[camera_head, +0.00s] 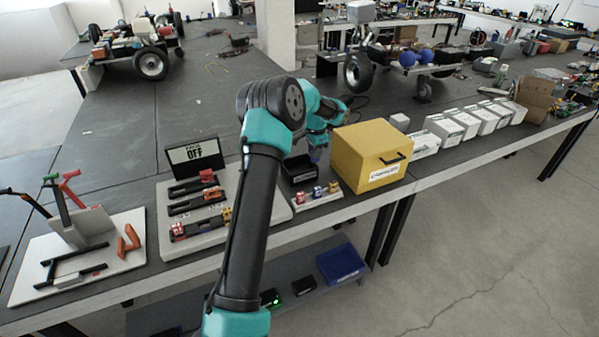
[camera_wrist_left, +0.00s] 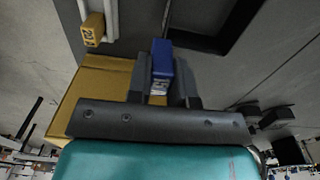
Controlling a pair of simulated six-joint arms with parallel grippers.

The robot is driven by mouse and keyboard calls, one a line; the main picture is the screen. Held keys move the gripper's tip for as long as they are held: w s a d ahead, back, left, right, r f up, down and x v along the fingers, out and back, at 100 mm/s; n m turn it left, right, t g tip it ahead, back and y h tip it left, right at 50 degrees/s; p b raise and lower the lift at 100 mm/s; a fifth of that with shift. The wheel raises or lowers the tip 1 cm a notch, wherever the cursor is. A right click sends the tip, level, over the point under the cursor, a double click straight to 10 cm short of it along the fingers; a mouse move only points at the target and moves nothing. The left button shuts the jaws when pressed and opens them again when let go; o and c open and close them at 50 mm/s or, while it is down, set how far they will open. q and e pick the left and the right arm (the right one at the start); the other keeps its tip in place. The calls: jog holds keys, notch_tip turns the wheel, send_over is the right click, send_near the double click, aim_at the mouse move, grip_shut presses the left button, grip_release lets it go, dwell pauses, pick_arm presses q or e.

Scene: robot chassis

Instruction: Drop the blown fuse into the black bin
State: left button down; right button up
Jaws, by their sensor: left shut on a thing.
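My left gripper (camera_head: 317,148) is shut on a blue fuse (camera_wrist_left: 161,66), which shows a pale number label between the two fingers in the left wrist view. In the head view the gripper is above the table by the black bin (camera_head: 300,170), near its back right side. The bin is a small open box; in the wrist view its dark rim (camera_wrist_left: 222,38) lies up and right of the fuse, so the fuse appears outside the opening there. The fuse's height above the table is hard to tell. My right gripper is not in view.
A yellow box (camera_head: 362,160) with a black handle stands right of the bin. A white fuse rack (camera_head: 322,198) with several coloured fuses lies in front. Left are a grey panel with black fuse holders (camera_head: 188,236) and an "OFF" sign (camera_head: 195,156).

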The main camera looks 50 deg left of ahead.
pick_arm(q)
jog(key=s+a, duration=0.3)
jog(key=a, duration=0.5)
jog(key=shift+f, duration=0.2)
jog(key=shift+f, duration=2.95)
jog(key=c, duration=0.9)
grip_release()
jog(key=shift+c, duration=0.2)
jog(key=shift+r, duration=0.15)
